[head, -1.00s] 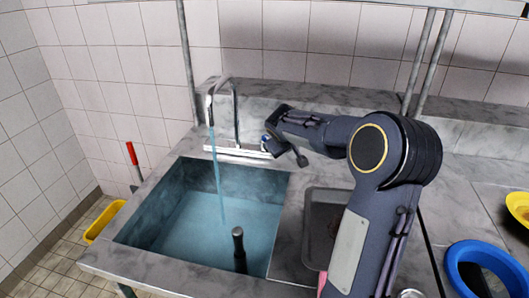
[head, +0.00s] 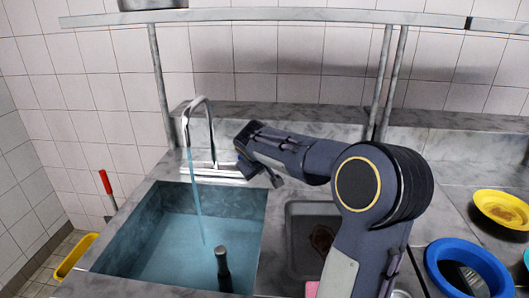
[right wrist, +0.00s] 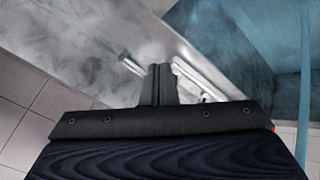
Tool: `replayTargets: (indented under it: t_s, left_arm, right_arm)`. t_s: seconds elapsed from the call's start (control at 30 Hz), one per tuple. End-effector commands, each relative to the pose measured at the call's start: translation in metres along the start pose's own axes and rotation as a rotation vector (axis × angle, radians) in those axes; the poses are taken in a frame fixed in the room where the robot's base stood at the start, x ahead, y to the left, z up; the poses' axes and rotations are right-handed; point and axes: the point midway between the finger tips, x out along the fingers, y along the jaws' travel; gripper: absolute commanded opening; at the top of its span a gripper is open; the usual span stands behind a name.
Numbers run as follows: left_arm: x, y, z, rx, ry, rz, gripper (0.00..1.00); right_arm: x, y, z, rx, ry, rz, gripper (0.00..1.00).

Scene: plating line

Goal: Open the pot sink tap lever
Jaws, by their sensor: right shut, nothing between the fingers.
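The chrome tap (head: 213,140) stands on a bright base plate at the back of the sink, its spout arching over the basin. A blue stream of water (head: 196,205) runs from the spout into the pot sink (head: 150,232), which holds blue water. My right gripper (right wrist: 160,72) is shut and empty, low beside the right end of the tap base. In the right wrist view, short chrome parts (right wrist: 131,64) show on either side of its fingers; I cannot tell surely which is the lever, or whether the fingers touch it. My left gripper is not in view.
A dark upright handle (head: 223,268) stands in the sink. A grey tray (head: 297,262) lies right of it, partly behind my right arm. A blue bowl (head: 436,262) and a yellow bowl (head: 480,203) sit on the right counter. Shelf posts (head: 383,85) rise behind.

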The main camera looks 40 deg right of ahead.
Motion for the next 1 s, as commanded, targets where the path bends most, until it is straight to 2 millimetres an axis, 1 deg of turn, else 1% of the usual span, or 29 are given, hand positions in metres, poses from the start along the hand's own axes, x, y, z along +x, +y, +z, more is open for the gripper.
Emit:
replayTargets:
  t_s: [0.03,0.17,0.3,0.5,0.6,0.73,0.83,1.0]
  left_arm:
    - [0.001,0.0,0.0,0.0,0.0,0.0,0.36]
    - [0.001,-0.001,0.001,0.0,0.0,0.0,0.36]
    - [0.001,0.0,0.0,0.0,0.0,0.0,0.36]
    - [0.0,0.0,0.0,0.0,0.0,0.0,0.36]
    - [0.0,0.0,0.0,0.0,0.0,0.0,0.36]
    - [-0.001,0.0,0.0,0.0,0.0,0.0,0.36]
    - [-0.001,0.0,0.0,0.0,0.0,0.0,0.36]
    - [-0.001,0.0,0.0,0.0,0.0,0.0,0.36]
  right_arm:
    - [-0.013,0.001,0.0,0.001,0.006,-0.001,0.0]
    - [-0.043,0.005,0.003,0.001,0.007,-0.001,0.0]
    - [-0.078,0.01,0.007,0.002,0.008,-0.002,0.0]
    - [-0.121,0.016,0.011,0.001,0.005,-0.001,0.0]
    - [-0.136,0.018,0.013,0.001,0.005,-0.002,0.0]
    - [-0.148,0.019,0.015,0.0,0.003,-0.002,0.0]
    - [-0.152,0.02,0.015,0.0,0.002,-0.002,0.0]
    - [-0.152,0.02,0.015,0.0,0.001,-0.002,0.0]
